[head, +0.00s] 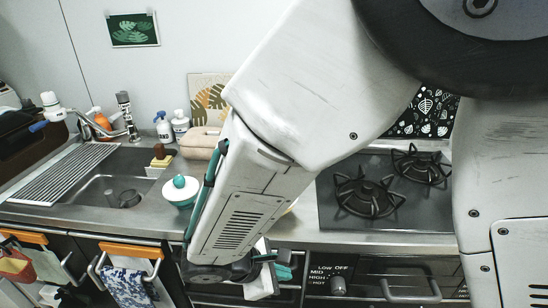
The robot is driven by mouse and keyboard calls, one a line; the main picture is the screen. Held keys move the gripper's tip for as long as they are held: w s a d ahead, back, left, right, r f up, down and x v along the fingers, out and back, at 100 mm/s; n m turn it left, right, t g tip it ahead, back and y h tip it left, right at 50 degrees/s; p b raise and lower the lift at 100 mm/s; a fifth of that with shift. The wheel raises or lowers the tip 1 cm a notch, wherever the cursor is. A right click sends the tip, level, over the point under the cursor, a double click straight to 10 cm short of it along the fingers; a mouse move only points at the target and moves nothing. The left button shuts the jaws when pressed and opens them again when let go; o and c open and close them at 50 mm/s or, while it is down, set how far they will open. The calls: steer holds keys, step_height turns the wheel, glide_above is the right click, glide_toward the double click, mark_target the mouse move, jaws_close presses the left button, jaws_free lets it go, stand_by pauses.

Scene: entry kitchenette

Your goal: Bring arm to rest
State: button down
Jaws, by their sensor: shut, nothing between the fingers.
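My white arm comes in from the upper right and bends down across the middle of the head view, in front of the counter (395,244). My gripper (284,272) is low in the picture, just in front of the counter's front edge. It is small and partly hidden by my wrist. It is shut and I see nothing held in it.
A gas hob (338,213) lies right of my arm, with an oven knob (338,286) and oven handle (408,291) below. Towels (128,287) hang at the cabinet front.

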steer(key=s+d+r+m+g+y, duration=0.1)
steer(key=s+d+r+m+y, duration=0.2)
steer(key=d+r+m, duration=0.6)
steer(key=s+d+r+m+g+y, duration=0.1)
steer(key=s+d+r+m+y, duration=0.3)
steer(key=d, duration=1.2)
steer(key=s+r+m, duration=0.4)
steer(key=r+m, duration=0.2)
steer(key=r, duration=0.2)
steer(key=shift+s+g, duration=0.15)
steer(key=shift+g, duration=0.15)
steer(key=shift+r, duration=0.1)
